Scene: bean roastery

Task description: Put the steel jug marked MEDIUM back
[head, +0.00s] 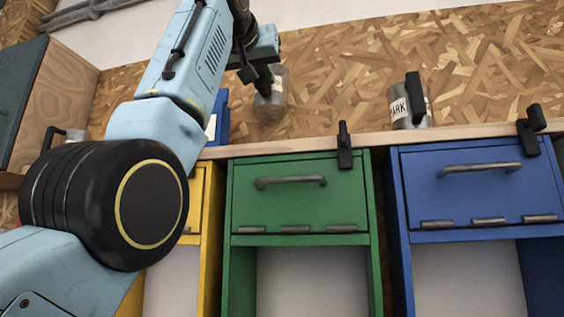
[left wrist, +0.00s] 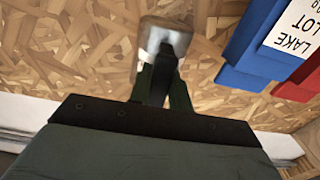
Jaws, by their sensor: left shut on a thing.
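My left gripper (head: 262,82) is shut on the handle of a steel jug (head: 272,98), above or at the wooden shelf behind the green-fronted bin. The jug has a pale label whose word I cannot read. In the left wrist view the jug (left wrist: 165,36) sits beyond the gripper (left wrist: 158,88), with its dark handle between the fingers. I cannot tell whether its base touches the shelf. A second steel jug (head: 408,112), its label reading like "DARK", stands on the shelf (head: 380,140) to the right. My right gripper is out of view.
Below the shelf are yellow (head: 200,205), green (head: 300,190) and blue (head: 470,185) fronts with bar handles. Black upright pieces (head: 345,145) sit at the shelf edge. Blue (left wrist: 255,50) and red (left wrist: 300,88) boxes lie right of the jug in the wrist view.

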